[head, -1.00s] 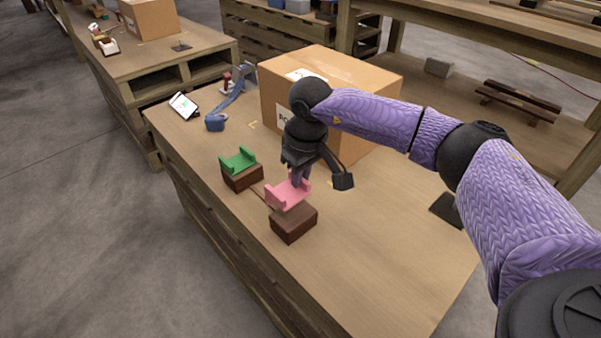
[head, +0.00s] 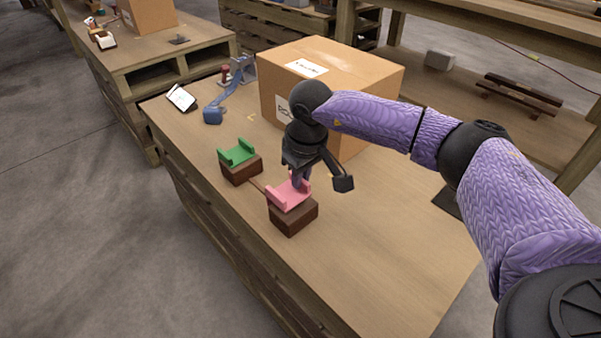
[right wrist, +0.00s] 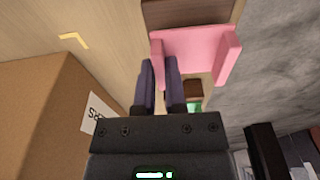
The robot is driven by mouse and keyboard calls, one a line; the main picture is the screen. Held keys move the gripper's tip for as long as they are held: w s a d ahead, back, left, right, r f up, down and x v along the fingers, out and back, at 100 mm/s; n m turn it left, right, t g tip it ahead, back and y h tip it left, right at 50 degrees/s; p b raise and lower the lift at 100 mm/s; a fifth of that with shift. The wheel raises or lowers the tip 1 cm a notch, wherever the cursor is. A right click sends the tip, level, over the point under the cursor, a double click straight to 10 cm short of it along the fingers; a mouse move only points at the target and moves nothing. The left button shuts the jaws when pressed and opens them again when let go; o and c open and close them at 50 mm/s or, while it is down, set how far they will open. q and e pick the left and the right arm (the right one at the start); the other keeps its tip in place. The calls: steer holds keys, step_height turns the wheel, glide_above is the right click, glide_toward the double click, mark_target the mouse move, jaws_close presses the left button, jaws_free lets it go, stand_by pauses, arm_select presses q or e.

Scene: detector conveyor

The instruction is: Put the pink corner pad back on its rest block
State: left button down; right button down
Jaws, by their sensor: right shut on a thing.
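The pink corner pad (head: 289,196) sits over the near brown rest block (head: 293,215) at the table's left edge. In the head view the pad's underside appears to meet the block's top, though I cannot tell if it bears fully on it. My right gripper (head: 301,180) is shut on the pad's back edge from above. The right wrist view also shows the pink pad (right wrist: 197,55) at the purple fingertips (right wrist: 160,68), with the brown block (right wrist: 185,14) partly hidden beyond it. My left gripper is not in view.
A green corner pad (head: 237,153) rests on a second brown block (head: 240,172) farther back. A large cardboard box (head: 335,70) stands behind my right gripper.

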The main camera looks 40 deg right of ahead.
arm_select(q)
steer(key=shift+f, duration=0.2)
arm_select(e)
steer(key=shift+f, duration=0.4)
arm_select(q)
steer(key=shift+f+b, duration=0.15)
steer(key=shift+b, duration=0.15)
arm_select(e)
steer(key=shift+f, duration=0.2)
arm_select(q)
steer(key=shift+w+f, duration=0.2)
arm_select(e)
steer(key=shift+f, duration=0.3)
steer(key=c, duration=0.6)
jaws_free()
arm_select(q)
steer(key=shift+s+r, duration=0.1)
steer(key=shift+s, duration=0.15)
arm_select(e)
steer(key=shift+r, duration=0.1)
